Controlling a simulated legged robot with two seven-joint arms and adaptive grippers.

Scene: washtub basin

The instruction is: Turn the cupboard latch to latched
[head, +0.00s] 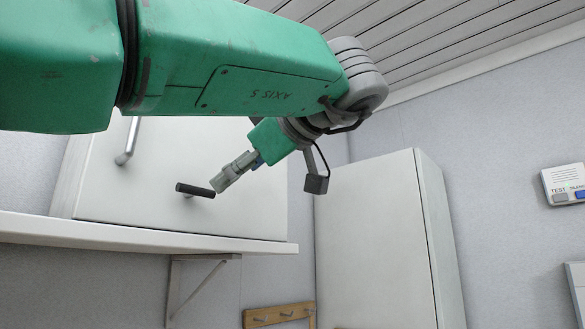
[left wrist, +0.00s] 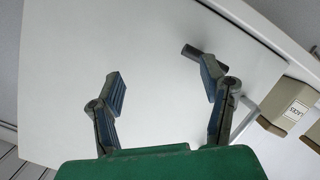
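The cupboard latch (head: 195,190) is a short dark bar on the white cupboard door (head: 130,195). In the head view it lies nearly level, its right end tilted slightly down. My left gripper (head: 222,182) is at the right end of the latch and partly overlaps it. In the left wrist view the latch (left wrist: 189,50) shows beside the right-hand finger, which hides part of it. My left gripper (left wrist: 163,76) is open there, with bare door between its fingers. I cannot tell whether the finger touches the latch. My right gripper is in neither view.
A white shelf edge (head: 150,236) runs under the cupboard, on a bracket (head: 205,262). A metal pull handle (head: 127,142) is on the door, left of the latch. A tall white cabinet (head: 370,240) stands to the right. Beige boxes (left wrist: 291,104) show in the left wrist view.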

